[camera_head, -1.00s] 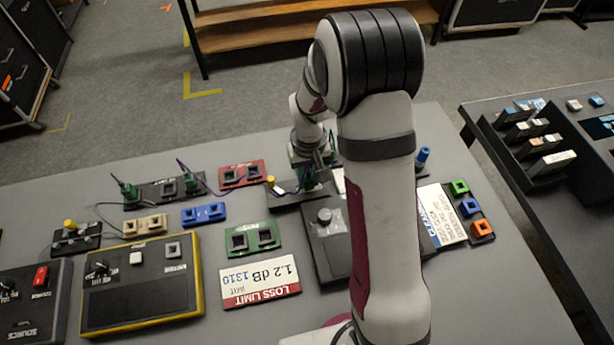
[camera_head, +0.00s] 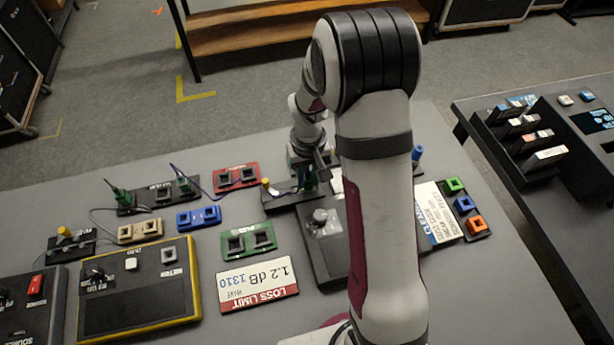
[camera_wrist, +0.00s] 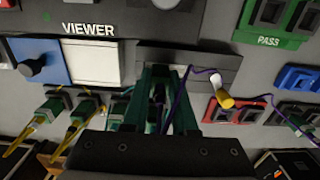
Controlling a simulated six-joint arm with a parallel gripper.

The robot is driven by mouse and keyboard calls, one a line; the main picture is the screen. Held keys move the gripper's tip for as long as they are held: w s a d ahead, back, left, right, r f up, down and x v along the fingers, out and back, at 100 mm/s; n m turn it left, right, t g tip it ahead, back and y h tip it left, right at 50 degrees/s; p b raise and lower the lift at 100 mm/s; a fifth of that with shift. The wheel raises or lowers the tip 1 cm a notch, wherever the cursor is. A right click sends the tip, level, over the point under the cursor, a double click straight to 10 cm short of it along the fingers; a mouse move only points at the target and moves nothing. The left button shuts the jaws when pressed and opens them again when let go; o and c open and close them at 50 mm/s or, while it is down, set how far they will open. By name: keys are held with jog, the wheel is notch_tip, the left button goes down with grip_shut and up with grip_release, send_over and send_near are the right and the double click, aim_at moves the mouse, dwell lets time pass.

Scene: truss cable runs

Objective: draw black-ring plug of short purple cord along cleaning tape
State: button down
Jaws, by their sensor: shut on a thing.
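My gripper (camera_wrist: 160,100) is shut on a dark plug (camera_wrist: 158,94), standing between the two green fingers. Its black ring cannot be made out. A thin purple cord (camera_wrist: 180,92) rises beside the fingers and loops off to the right in the wrist view. The fingertips are over a long dark block with a lighter grey strip (camera_wrist: 215,62), perhaps the cleaning tape; I cannot tell if the plug touches it. In the head view my gripper (camera_head: 309,182) is at this block (camera_head: 278,201), partly hidden by my arm. The purple cord (camera_head: 197,183) runs left to a green plug (camera_head: 183,184).
A yellow-ended peg (camera_wrist: 223,98) stands on the block close to the fingers. A red double socket (camera_head: 236,178), a blue one (camera_head: 199,217) and a green one (camera_head: 248,238) lie left. The viewer panel (camera_wrist: 60,88) holds a blue-and-white area. Green plugs with yellow cords (camera_wrist: 45,112) stand nearby.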

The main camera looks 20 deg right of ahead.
jog(key=shift+d+f, duration=0.1)
jog(key=shift+d, duration=0.4)
dwell(0.3)
jog(key=shift+a, duration=0.15)
jog(key=shift+a, duration=0.2)
jog(key=shift+a, duration=1.05)
dwell(1.0)
jog(key=shift+a, duration=0.2)
jog(key=shift+a, duration=0.3)
dwell(0.4)
jog(key=shift+r, duration=2.8)
jog(key=shift+r, duration=0.1)
